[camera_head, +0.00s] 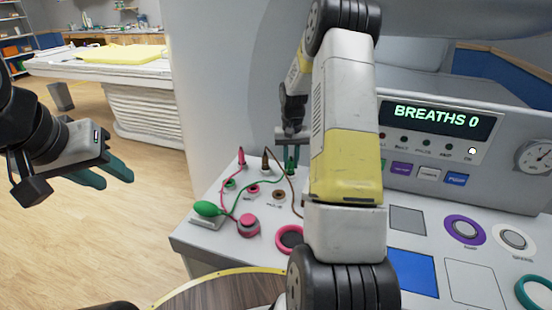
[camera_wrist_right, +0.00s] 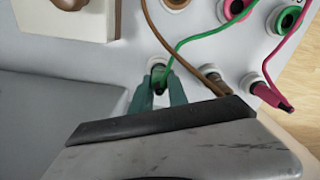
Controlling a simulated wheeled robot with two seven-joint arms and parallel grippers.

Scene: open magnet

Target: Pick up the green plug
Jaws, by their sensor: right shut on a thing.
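The green plug (camera_wrist_right: 159,76) stands at a socket near the panel's back edge, with its green cable (camera_wrist_right: 184,42) running up and to the right in the wrist view. My right gripper (camera_wrist_right: 158,92) is shut on the plug, with one teal finger on each side. In the head view my right gripper (camera_head: 291,158) reaches down at the back of the panel, and its fingers mostly hide the plug. I cannot tell whether the plug is still seated. My left gripper (camera_head: 107,179) is open and empty over the floor at the left.
A brown plug (camera_wrist_right: 215,80) and a red plug (camera_wrist_right: 272,96) stand beside the green one. A green bulb (camera_head: 207,209) and coloured sockets lie in front. The console (camera_head: 520,184) reads "BREATHS 0". My right arm covers the panel's middle.

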